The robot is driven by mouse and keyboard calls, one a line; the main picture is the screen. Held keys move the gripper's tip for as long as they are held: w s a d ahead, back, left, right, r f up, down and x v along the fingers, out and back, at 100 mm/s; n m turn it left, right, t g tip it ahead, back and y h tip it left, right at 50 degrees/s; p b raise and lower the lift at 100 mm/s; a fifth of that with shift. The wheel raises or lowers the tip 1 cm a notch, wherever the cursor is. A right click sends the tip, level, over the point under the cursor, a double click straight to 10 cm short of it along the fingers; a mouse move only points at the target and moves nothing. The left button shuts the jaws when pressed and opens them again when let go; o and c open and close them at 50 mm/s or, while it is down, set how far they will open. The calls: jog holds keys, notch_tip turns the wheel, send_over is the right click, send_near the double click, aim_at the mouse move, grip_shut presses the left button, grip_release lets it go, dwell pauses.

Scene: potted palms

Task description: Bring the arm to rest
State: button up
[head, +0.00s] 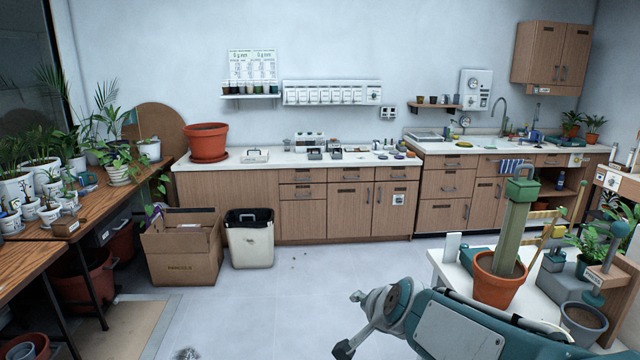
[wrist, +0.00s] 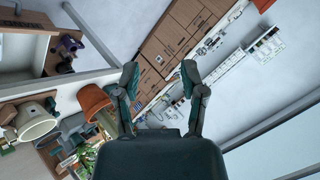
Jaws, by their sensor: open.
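My gripper (wrist: 160,76) is open in the wrist view, with its two fingers spread apart and nothing between them. Beyond the fingers are the distant wooden cabinets, seen tilted. In the head view my teal and grey arm reaches in from the lower right, in front of the white table (head: 447,268). My arm hides part of the table's near side. On that table stands a terracotta pot (head: 498,288) with a tall green post. An orange pot (wrist: 93,100) shows left of the fingers in the wrist view.
A grey pot (head: 583,322) and leafy plants stand close to my arm at the right. A cardboard box (head: 182,255) and white bin (head: 249,240) stand by the back counter (head: 228,165). A plant-laden wooden table is at the left. The middle floor is mostly clear.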

jog(key=s+d+n+g+h, duration=0.1)
jog(key=s+d+n+g, duration=0.1)
jog(key=s, duration=0.9)
jog(key=s+d+f+n+g+h, duration=0.1)
jog(key=s+d+n, duration=0.4)
jog(key=s, duration=0.7)
jog(key=shift+n+g+h, duration=0.3)
jog(key=shift+n+g, duration=0.2)
jog(key=shift+n, duration=0.1)
jog(key=shift+w+d, duration=0.1)
jog(key=shift+d, duration=0.05)
